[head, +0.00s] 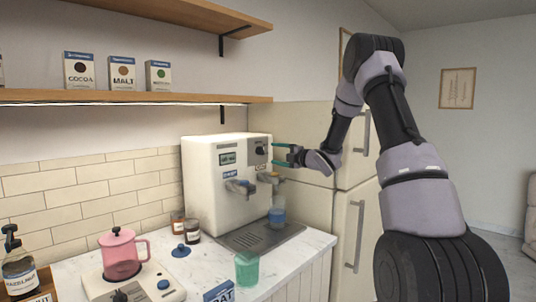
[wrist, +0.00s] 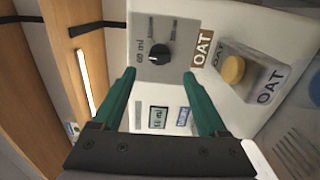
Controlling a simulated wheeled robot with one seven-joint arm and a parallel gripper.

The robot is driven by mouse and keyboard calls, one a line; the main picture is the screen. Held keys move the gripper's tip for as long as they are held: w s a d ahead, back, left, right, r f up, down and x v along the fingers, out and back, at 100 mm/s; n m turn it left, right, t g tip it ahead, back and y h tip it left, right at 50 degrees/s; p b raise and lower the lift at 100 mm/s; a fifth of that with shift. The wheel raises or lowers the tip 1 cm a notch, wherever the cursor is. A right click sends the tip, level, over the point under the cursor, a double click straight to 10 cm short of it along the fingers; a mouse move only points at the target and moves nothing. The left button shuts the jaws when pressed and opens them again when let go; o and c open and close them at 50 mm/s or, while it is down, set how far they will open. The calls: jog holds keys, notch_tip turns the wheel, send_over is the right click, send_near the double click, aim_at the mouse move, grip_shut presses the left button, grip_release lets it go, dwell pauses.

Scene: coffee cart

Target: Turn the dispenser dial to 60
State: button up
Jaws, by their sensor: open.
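The cream dispenser (head: 205,195) stands on the counter against the tiled wall. Its black dial (head: 260,150) is at the upper right of its front. In the wrist view the round dial (wrist: 159,53) sits on a grey panel, with a "60 ml" marking beside it. Other markings there are too small to read, and I cannot tell surely where the dial points. My gripper (head: 277,155) is open in front of the dial. In the wrist view its green fingers (wrist: 160,76) lie either side of the dial's line, apart from it and empty.
A spout with a yellow button (wrist: 233,69) and OAT label is beside the dial. A bluish cup (head: 277,214) stands under the right spout. A green cup (head: 247,270), pink pot (head: 123,254) and small jars stand on the counter. A fridge (head: 350,210) is to the right.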

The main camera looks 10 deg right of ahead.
jog(key=v, duration=0.3)
jog(key=shift+s+d, duration=0.15)
jog(key=shift+s, duration=0.1)
jog(key=s+d+r+m+h, duration=0.6)
jog(key=s+r+m+h, duration=0.6)
jog(key=m, duration=0.4)
jog(key=s+a+f+m+g+y, duration=0.1)
jog(key=s+m, duration=0.3)
jog(key=s, duration=0.6)
jog(key=s+a+f+m+g+y, duration=0.1)
jog(key=s+a+m+g, duration=0.2)
jog(key=s, duration=0.8)
jog(key=s+a+f+m+g+y, duration=0.1)
jog(key=s+a+m+g, duration=0.1)
jog(key=s+m, duration=0.4)
jog(key=s+g, duration=0.1)
jog(key=s, duration=0.4)
jog(key=shift+a+m+g, duration=0.3)
